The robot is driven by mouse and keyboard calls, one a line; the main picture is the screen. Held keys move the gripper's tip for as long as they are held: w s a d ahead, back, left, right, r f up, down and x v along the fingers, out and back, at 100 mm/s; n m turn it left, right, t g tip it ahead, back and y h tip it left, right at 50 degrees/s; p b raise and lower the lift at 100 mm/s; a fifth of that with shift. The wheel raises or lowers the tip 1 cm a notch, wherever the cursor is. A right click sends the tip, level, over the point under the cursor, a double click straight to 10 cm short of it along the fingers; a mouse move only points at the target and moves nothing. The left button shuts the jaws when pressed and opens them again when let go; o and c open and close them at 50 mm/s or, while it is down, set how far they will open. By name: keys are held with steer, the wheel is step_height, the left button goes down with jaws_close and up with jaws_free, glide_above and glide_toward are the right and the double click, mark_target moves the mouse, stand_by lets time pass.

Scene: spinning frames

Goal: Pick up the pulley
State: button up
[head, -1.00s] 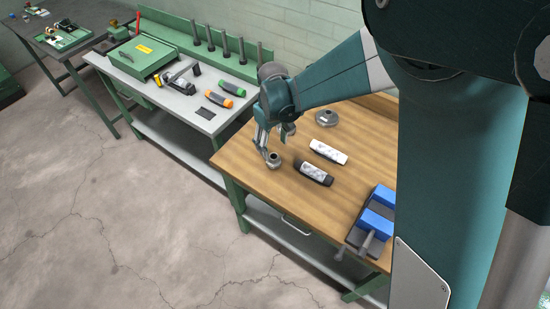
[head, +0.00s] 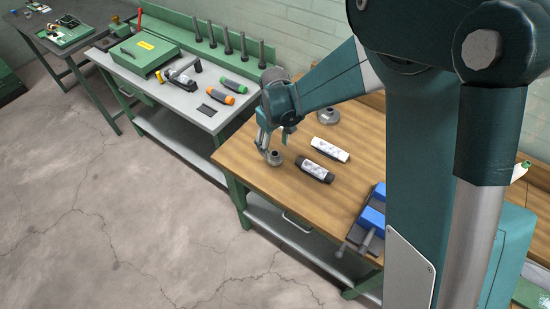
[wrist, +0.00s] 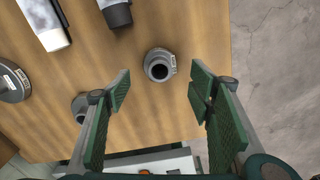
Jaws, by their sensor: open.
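A small grey round part with a dark bore, which looks like the pulley (wrist: 159,66), stands on the wooden bench top. It also shows in the head view (head: 275,158), just by a fingertip of my gripper (head: 273,142). In the wrist view my gripper (wrist: 160,86) is open, with its two green-padded fingers wide apart and nothing between them. The part lies a little beyond the fingertips, roughly centred between them. I cannot tell the height of the fingertips above the bench.
A wider grey disc (wrist: 12,82) and another grey round part (wrist: 80,104), half hidden behind a finger, stand on the bench. A white-labelled tube (head: 330,149), a dark one (head: 315,171) and a blue vise (head: 371,218) are nearby. The bench edge (head: 246,187) is close.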

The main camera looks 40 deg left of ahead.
mark_target(275, 154)
steer(key=shift+d+f, duration=0.15)
steer(key=shift+f, duration=2.45)
steer(key=c, duration=1.1)
steer(key=shift+o, duration=0.2)
steer(key=shift+r, duration=0.1)
step_height(275, 154, up, 10)
